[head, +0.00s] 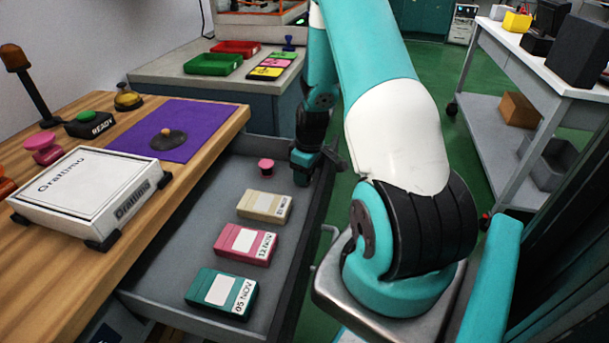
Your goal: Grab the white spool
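I see no white spool in the head view. A small pink spool-like piece (266,166) stands in the open grey drawer (185,245), near its far end.
Beige (265,206), pink (245,243) and teal (222,291) labelled boxes lie in the drawer. The wooden bench (60,265) holds a white box (85,190) and a purple mat (190,120). A white-topped cart (520,60) stands right, with green floor between.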

